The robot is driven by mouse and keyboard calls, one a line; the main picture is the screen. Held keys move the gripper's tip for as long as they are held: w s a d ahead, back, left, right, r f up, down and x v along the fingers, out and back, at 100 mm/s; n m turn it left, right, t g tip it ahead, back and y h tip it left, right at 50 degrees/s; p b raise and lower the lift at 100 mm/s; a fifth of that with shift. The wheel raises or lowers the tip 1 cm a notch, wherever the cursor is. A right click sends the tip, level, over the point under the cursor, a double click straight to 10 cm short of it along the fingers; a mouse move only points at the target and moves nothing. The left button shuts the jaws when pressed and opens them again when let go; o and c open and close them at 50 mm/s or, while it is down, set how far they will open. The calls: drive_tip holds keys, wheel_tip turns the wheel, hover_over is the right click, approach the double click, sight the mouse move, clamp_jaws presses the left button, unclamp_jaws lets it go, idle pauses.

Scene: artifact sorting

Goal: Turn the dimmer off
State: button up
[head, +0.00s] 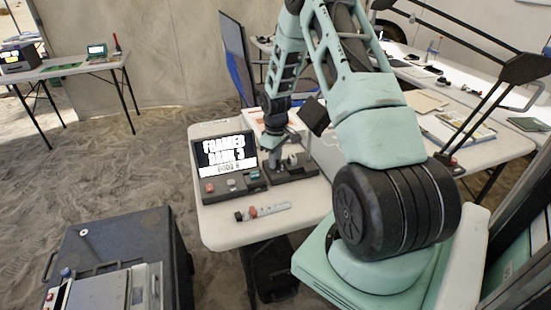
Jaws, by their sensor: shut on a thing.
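My gripper (275,147) points down at the white table on the near side, over the right part of a dark device. It is shut on a small part there, seemingly the dimmer's control, which the fingers mostly hide. The dark base (297,171) under the gripper carries small pale upright parts; I take it for the dimmer, but cannot tell its setting. Just left stands a dark console (213,193) with a lit screen (225,153) showing large white letters, and a red and a white button below it.
The white table (225,228) also bears a tube with a dark red end (262,211) near its front edge. A dark case (125,240) stands at the lower left. Another table (70,66) is at the far left. A long table with papers (455,128) runs along the right.

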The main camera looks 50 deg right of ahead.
drive_tip(key=o, duration=1)
drive_tip(key=shift+r, duration=0.1)
wheel_tip(320, 180, up, 17)
drive_tip(key=shift+r+b, duration=0.15)
drive_tip(key=shift+b, duration=0.2)
